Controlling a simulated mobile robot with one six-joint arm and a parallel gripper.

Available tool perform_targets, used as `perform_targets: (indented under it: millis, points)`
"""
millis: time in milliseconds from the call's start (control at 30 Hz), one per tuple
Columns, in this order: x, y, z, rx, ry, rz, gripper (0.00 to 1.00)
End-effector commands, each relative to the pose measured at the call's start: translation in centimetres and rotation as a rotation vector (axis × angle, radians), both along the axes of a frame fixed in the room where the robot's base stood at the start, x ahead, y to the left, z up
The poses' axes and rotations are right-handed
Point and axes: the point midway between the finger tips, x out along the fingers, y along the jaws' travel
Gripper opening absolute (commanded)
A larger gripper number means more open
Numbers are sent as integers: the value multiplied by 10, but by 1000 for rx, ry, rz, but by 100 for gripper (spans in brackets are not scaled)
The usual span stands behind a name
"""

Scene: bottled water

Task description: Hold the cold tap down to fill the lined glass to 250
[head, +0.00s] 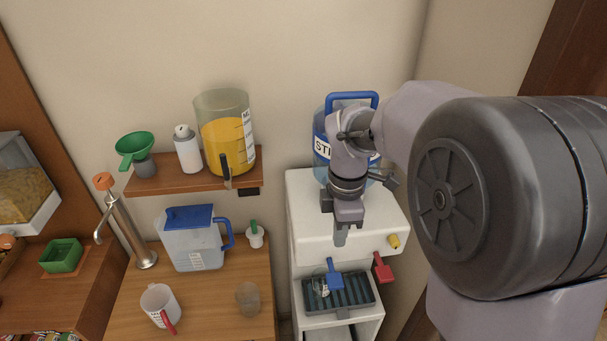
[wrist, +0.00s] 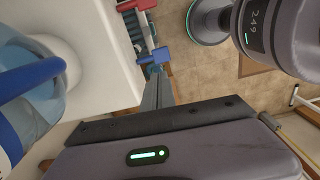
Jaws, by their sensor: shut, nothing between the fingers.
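The white water dispenser (head: 352,220) has a blue cold tap (head: 335,281) and a red tap (head: 383,269) on its front. A clear glass (head: 319,286) stands on the drip tray, partly behind the blue tap; its lines and water level are too small to read. My gripper (head: 340,238) is shut and empty, pointing down above the dispenser's front edge, above and apart from the blue tap. In the wrist view the shut fingers (wrist: 157,88) point towards the blue tap (wrist: 161,56), with the red tap (wrist: 145,5) farther up.
A blue-handled water bottle (head: 322,146) sits on the dispenser, close behind my wrist. A yellow knob (head: 394,241) is on the dispenser's right. The dark drip tray (head: 362,291) lies below the taps.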

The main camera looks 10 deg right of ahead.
Motion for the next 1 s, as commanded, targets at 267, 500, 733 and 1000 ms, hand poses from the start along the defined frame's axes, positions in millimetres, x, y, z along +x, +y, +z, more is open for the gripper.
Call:
perform_targets:
  millis: [267, 500, 733, 1000]
  points:
    - [4, -1, -3, -4, 11, 48, 0]
    - [3, -1, -19, -3, 13, 47, 0]
    - [2, -1, -70, -4, 14, 47, 0]
    - [1, -1, -123, -3, 13, 47, 0]
